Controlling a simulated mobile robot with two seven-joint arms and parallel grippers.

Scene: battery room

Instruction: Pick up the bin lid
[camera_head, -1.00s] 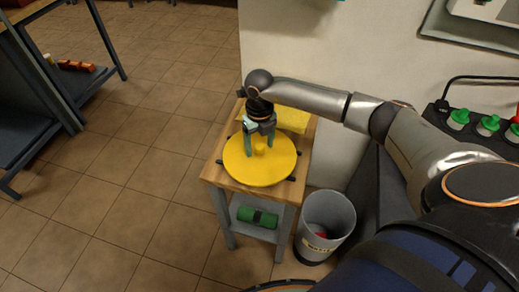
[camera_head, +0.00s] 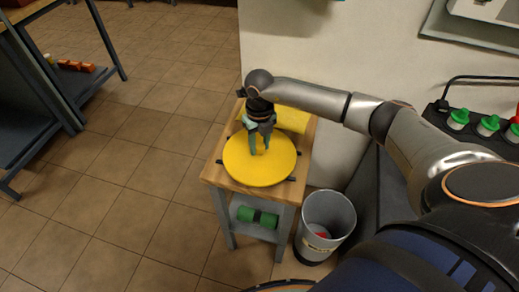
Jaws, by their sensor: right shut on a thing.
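The bin lid (camera_head: 262,170) is a round yellow disc with a small yellow knob in its middle. It lies on the wooden top of a small table (camera_head: 216,172), with dark clips or pegs around its edge. My right gripper (camera_head: 259,147) points down over the middle of the lid, its greenish fingers shut on the knob, which they mostly hide. I cannot see any gap under the lid. My left gripper is not in view.
An open grey bin (camera_head: 331,212) with something red inside stands right of the table. A green roll (camera_head: 257,217) lies on the lower shelf. A yellow thing (camera_head: 291,119) lies behind the lid, near the wall. Tiled floor at left is clear.

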